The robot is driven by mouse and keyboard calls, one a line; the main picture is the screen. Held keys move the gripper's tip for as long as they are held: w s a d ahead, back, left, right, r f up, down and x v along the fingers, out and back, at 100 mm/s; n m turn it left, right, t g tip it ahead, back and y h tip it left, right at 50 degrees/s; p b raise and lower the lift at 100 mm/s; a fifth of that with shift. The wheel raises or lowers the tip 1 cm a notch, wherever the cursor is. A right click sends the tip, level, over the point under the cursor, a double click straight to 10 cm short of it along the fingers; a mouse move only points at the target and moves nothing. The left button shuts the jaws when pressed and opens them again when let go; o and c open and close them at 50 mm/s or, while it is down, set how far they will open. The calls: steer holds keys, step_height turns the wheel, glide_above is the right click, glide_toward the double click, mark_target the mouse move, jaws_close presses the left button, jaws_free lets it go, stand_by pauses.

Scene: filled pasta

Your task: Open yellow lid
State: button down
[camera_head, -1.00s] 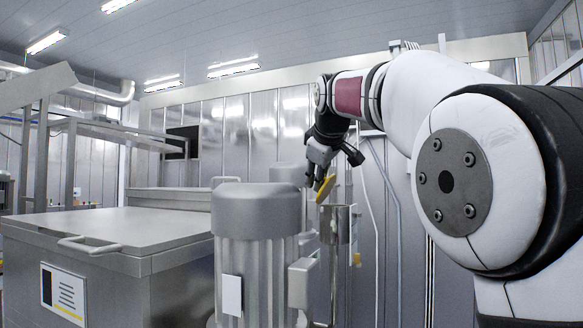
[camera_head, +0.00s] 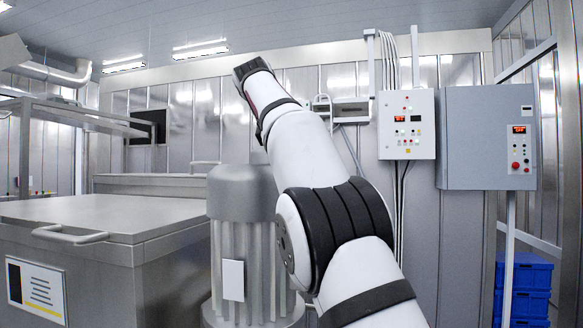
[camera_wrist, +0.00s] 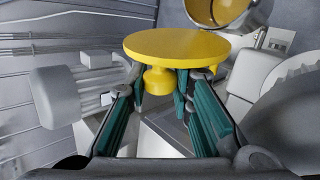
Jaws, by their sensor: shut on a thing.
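The yellow lid (camera_wrist: 177,45) is a round disc with a knob (camera_wrist: 159,81) on its near side, in the wrist view. My gripper (camera_wrist: 162,84) is shut on the knob, with one green-padded finger on each side. The lid is apart from a round metal opening (camera_wrist: 222,12) with a yellow inside, at the top right of the wrist view. The lid and the gripper are hidden in the head view, where my arm stands in front.
A ribbed grey motor (camera_head: 243,190) stands just left of my arm, beside a big metal vat (camera_head: 110,219) with a handled cover. Control boxes (camera_head: 487,135) hang on the back wall. Blue crates (camera_head: 522,285) are stacked at the right.

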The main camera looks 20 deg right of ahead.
steer(key=shift+w+a+f, duration=0.1)
steer(key=shift+a+f, duration=0.05)
steer(key=shift+f, duration=0.05)
stand_by(0.4)
steer(key=c, duration=1.4)
jaws_free()
steer(key=shift+o, duration=0.2)
steer(key=shift+r, duration=0.1)
